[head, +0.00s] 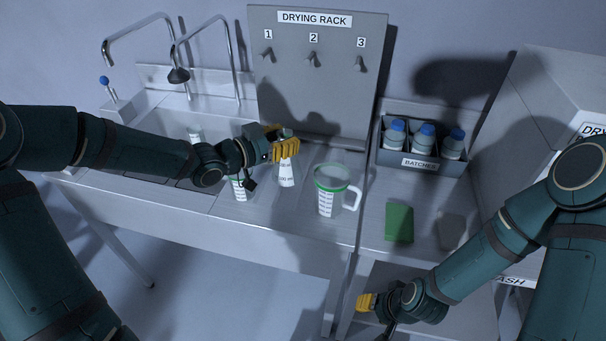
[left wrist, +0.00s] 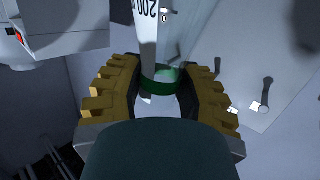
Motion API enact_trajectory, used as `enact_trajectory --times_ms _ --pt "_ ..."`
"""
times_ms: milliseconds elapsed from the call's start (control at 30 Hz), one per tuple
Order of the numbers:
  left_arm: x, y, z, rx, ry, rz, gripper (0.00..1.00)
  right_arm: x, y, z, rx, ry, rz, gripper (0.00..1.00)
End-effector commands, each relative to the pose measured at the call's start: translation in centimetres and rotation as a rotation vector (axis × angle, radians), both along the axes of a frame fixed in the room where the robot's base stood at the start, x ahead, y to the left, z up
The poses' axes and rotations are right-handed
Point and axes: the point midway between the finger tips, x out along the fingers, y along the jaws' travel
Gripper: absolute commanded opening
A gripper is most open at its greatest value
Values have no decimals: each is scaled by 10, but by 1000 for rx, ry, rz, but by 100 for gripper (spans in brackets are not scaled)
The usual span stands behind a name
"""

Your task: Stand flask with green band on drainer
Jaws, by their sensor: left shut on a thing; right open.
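My left gripper (head: 285,148) is shut on the neck of a clear conical flask (head: 287,173). The flask hangs roughly upright, wide end down, with printed volume marks on its side. In the left wrist view the green band (left wrist: 161,86) shows around its neck between the yellow fingers. I cannot tell whether its base touches the metal worktop. The drainer is not clearly identifiable; dark slots (head: 172,180) show in the surface left of the flask, partly under my left arm. My right gripper (head: 367,302) is open and empty, low in front of the bench.
A marked vessel (head: 240,190) stands left of the flask, and a green-rimmed jug (head: 327,200) to its right. Behind is the drying rack (head: 345,105) with numbered pegs. A batches crate (head: 405,162) holds blue-capped bottles. A green pad (head: 399,222) lies right. Taps (head: 179,75) overhang the sink.

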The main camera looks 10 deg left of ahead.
Motion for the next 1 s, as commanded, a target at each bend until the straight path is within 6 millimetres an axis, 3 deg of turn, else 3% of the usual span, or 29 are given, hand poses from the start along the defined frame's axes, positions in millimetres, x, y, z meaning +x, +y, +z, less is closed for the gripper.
enact_trajectory --times_ms 300,567,767,1000 --pt "0 0 -52 -2 3 -3 0 -4 1 -13 2 10 8 47" --pt "0 0 -71 -2 0 -3 0 -6 1 -16 3 13 10 47" --pt "0 0 -97 -2 2 -3 0 -7 1 -22 4 16 13 47" --pt "0 0 -99 1 -2 -2 0 -8 1 -21 4 17 13 47"
